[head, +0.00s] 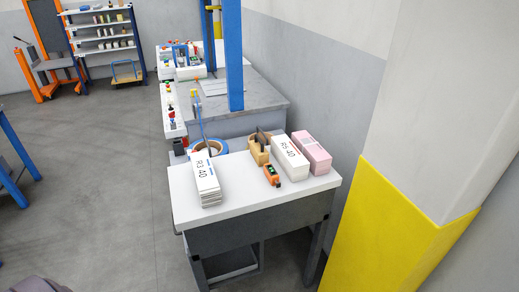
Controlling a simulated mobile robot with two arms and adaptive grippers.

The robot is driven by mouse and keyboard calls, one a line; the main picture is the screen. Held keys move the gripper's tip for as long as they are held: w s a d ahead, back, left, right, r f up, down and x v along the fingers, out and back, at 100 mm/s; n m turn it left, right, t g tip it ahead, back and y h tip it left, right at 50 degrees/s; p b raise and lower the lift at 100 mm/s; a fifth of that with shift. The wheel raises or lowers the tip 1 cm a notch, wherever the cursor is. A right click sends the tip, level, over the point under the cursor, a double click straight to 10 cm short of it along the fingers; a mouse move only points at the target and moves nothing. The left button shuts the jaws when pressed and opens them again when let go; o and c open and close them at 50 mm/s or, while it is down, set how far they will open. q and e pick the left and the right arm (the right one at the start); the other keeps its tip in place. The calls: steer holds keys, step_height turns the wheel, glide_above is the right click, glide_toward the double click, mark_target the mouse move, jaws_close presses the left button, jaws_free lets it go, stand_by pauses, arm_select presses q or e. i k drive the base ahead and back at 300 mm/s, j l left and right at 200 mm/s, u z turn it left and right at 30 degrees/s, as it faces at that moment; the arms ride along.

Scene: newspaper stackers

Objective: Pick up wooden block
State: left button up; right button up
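The wooden block (258,154) is light brown and stands on a small white-topped table (243,205), toward its back edge. Dark upright pieces show at its top; I cannot tell whether they are set in it or behind it. It stands just left of a white block-shaped stack (290,160) marked with letters. A small orange device (271,175) lies in front of it. Neither of my grippers is in view, and nothing is touching the block from my side.
A white paper stack (206,184) marked "R3 40" lies at the table's left. A pink stack (312,154) is at the right, near a yellow-and-white pillar (400,230). A blue roll (211,146) sits behind. Open floor (105,190) lies to the left.

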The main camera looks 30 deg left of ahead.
mark_target(258, 152)
steer(key=i+u, duration=0.75)
steer(key=k+j, duration=0.05)
steer(key=k, duration=0.05)
